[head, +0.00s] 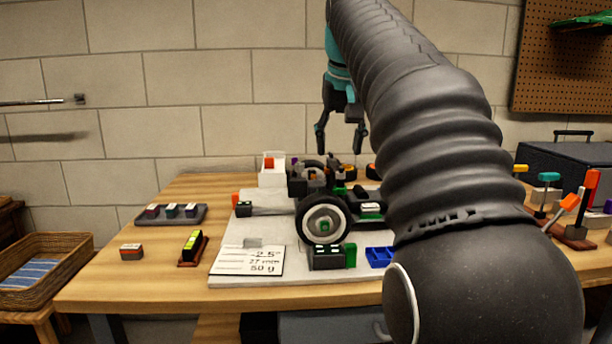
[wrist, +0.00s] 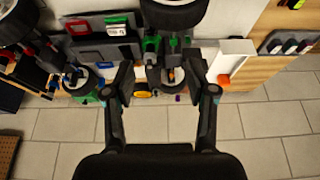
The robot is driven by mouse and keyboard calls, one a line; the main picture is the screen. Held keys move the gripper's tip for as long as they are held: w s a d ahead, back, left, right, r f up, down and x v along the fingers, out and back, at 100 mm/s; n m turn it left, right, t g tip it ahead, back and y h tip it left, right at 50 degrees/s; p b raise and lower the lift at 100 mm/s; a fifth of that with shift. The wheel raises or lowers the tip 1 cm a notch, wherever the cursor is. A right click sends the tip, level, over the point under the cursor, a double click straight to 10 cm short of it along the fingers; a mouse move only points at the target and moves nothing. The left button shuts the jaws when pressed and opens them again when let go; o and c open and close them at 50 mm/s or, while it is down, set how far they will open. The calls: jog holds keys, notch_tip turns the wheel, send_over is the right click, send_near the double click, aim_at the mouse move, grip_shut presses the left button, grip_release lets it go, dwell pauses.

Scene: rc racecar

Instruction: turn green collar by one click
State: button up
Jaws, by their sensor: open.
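A racecar chassis with large black tyres and pale rims stands on a light board (head: 236,232). Its near wheel (head: 324,220) faces the head camera and has a green hub. In the wrist view, small green parts (wrist: 150,46) show on the dark suspension between the wheels; I cannot tell for sure which is the green collar. My gripper (head: 341,132) hangs pointing down above the far side of the chassis, open and empty. In the wrist view its fingers (wrist: 161,76) are apart, on either side of a dark part of the car, with no contact visible.
A white card (head: 248,261) lies at the board's front left, near a blue tray (head: 380,256). A white box (head: 272,172) with an orange piece stands behind. A dark rack (head: 171,214) is at left. Upright tools (head: 578,212) stand at right.

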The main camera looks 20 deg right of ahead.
aim_at(341, 181)
jog(key=w+d+f+b, duration=0.1)
jog(key=w+f, duration=0.1)
jog(key=f, duration=0.1)
jog(key=w+d+f+b, duration=0.1)
jog(key=w+f+b, duration=0.1)
jog(key=f, duration=0.1)
jog(key=w+d+f+b, duration=0.2)
jog(key=f, duration=0.2)
jog(key=shift+w+f, duration=0.1)
jog(key=shift+w, duration=0.15)
dwell(0.3)
